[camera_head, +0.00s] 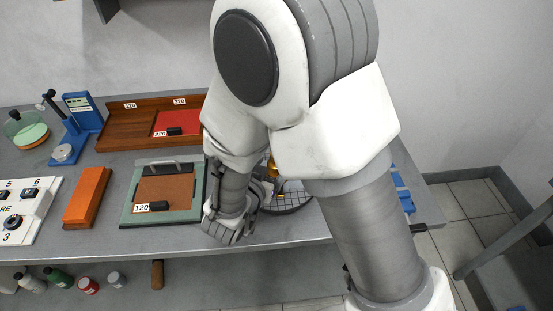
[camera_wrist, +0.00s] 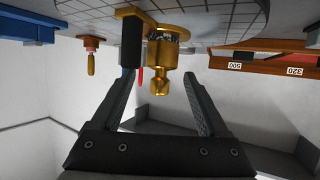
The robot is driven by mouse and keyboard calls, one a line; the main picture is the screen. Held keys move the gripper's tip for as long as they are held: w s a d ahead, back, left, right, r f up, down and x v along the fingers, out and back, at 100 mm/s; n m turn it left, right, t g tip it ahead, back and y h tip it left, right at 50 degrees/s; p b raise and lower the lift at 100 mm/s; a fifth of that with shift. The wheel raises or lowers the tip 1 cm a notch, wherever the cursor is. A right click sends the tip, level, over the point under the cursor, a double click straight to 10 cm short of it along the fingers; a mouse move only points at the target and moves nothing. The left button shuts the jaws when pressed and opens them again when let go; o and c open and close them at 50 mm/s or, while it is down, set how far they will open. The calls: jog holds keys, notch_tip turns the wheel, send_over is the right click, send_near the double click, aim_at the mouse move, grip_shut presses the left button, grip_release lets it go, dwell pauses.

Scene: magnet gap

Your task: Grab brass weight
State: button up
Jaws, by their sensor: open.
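The brass weight (camera_wrist: 161,55) shows in the wrist view, which looks upside down. It is a gold cylinder with a narrower knob, standing on a gridded grey surface (camera_wrist: 205,15). My gripper (camera_wrist: 159,75) is open, its two dark fingers on either side of the knob's line. I cannot tell whether the knob lies fully between the fingertips, and no contact shows. In the head view only a small gold part (camera_head: 272,167) shows behind my arm, which hides the rest.
Close beside the weight are a black upright block (camera_wrist: 131,42) and a red piece (camera_wrist: 140,76). In the head view, a green-framed board (camera_head: 128,208), an orange block (camera_head: 87,197) and a wooden tray (camera_head: 125,127) lie left on the grey bench.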

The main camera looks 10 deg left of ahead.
jog(key=shift+x, duration=3.15)
jog(key=shift+a, duration=0.1)
jog(key=shift+c, duration=0.3)
grip_shut()
